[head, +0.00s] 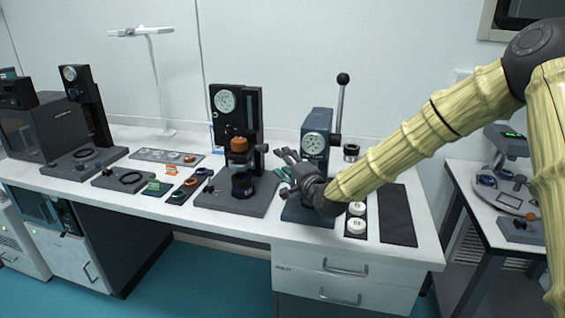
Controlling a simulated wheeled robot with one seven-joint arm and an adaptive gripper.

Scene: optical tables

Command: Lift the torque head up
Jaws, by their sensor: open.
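A black test stand (259,105) with a round white dial stands at the middle of the white table. What looks like the torque head (239,146), with an orange-brown top and a dark lower part, is on the front of its column. A dark round cup (242,185) sits below it on the grey base, with a gap between. My gripper (282,171) is open, to the right of the torque head and apart from it. Its fingers point left, towards the stand. Nothing shows between its fingers. My wrist hides part of the blue-grey press behind it.
The blue-grey press (317,146) with a dial and a tall lever stands just right of my gripper. White round pieces (357,217) lie on a dark strip beside a black mat (397,215). Small coloured trays (182,190) and another dial stand (91,105) are to the left.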

